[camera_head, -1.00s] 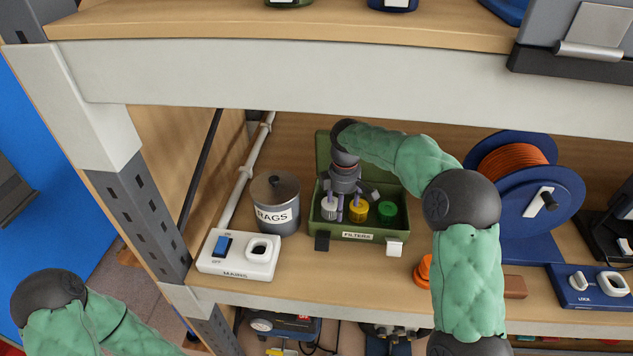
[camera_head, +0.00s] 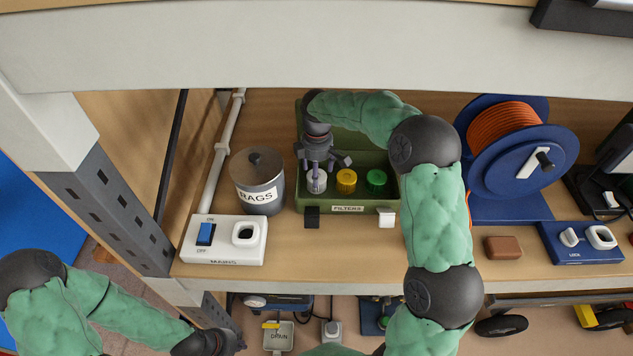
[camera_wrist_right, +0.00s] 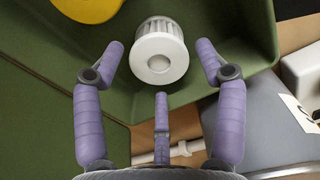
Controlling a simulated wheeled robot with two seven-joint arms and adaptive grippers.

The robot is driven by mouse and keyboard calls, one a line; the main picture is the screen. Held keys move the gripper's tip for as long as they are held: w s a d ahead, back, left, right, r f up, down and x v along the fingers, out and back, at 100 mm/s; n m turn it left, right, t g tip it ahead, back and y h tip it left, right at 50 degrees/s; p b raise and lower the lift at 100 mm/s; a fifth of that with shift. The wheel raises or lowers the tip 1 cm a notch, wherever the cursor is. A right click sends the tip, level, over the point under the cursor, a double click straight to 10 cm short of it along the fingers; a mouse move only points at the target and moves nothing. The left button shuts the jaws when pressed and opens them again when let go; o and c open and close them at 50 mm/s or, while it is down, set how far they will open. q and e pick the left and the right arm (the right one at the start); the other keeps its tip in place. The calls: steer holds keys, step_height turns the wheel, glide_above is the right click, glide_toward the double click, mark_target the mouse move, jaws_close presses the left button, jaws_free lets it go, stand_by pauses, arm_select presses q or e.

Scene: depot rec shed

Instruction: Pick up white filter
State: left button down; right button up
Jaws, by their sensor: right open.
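The white filter (camera_head: 316,182) stands at the left end of the green FILTERS box (camera_head: 347,209). In the right wrist view the white filter (camera_wrist_right: 158,50) is ribbed, with a flat round end, just ahead of my right gripper (camera_wrist_right: 160,72). The three purple fingers are spread open and empty, apart from the filter. In the head view my right gripper (camera_head: 317,167) hangs over the filter and partly hides it. My left gripper (camera_head: 222,342) is low at the left, in front of the shelf; its fingers do not show clearly.
Yellow (camera_head: 346,181) and green (camera_head: 377,181) filters stand to the right in the box. The grey RAGS pot (camera_head: 258,181) and white switch panel (camera_head: 224,240) are on the left. A blue cable reel (camera_head: 515,150) is right. The shelf above (camera_head: 300,50) limits headroom.

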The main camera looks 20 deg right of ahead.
step_height(320, 180, down, 5)
steer(key=shift+w+r+b, duration=0.1)
steer(key=shift+b, duration=0.45)
steer(key=c, duration=0.9)
steer(key=shift+c, duration=0.2)
steer(key=shift+r, duration=0.1)
